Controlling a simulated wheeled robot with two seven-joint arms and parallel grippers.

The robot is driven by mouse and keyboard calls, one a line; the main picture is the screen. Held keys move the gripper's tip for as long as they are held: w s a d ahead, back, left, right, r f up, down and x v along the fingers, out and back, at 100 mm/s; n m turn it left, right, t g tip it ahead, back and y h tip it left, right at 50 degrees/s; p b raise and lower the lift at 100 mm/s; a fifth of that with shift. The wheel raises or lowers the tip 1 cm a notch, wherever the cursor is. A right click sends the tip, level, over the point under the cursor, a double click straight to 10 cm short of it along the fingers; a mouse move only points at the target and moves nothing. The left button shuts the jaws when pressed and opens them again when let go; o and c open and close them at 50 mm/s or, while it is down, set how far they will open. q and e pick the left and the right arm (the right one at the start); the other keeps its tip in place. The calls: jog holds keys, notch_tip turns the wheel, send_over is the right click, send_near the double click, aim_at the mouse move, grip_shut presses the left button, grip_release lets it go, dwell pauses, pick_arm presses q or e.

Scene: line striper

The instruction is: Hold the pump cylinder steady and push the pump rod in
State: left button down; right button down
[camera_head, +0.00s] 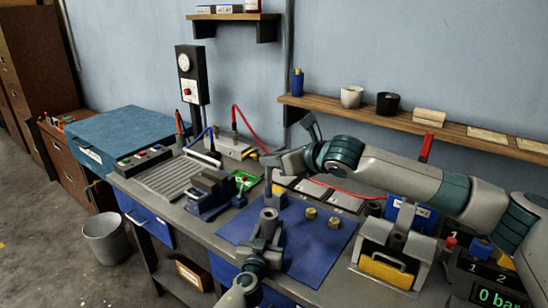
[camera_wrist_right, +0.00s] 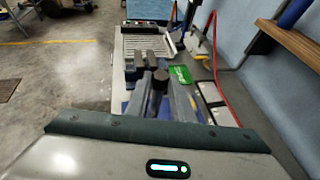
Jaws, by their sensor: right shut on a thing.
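The grey pump cylinder (camera_head: 269,216) stands upright over the blue mat (camera_head: 310,250) in the head view. My left gripper (camera_head: 264,243) comes in from the bottom, with its fingers at the cylinder's sides; how tightly they close does not show. My right gripper (camera_head: 271,163) is above the cylinder, shut on the dark top of the pump rod (camera_head: 269,187). In the right wrist view, the dark rod end (camera_wrist_right: 159,76) shows between the fingers. The lower rod is partly hidden, so I cannot tell how far it is in.
Two brass fittings (camera_head: 322,217) lie on the mat. A blue vise (camera_head: 208,190) stands to the left and a grey toolbox with a yellow front (camera_head: 388,268) to the right. A gauge reading 0 bar (camera_head: 495,298) is at the lower right. A shelf (camera_head: 420,126) runs along the wall.

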send_over(271, 195)
jog(key=shift+s+d+f, duration=0.15)
jog(key=shift+f, duration=0.7)
jog(key=shift+s+d+f, duration=0.1)
jog(key=shift+s+f, duration=0.05)
jog(key=shift+f, duration=0.65)
jog(key=shift+s+d+f, duration=0.15)
jog(key=shift+f, duration=0.7)
jog(key=shift+f, duration=3.5)
dwell(1.9)
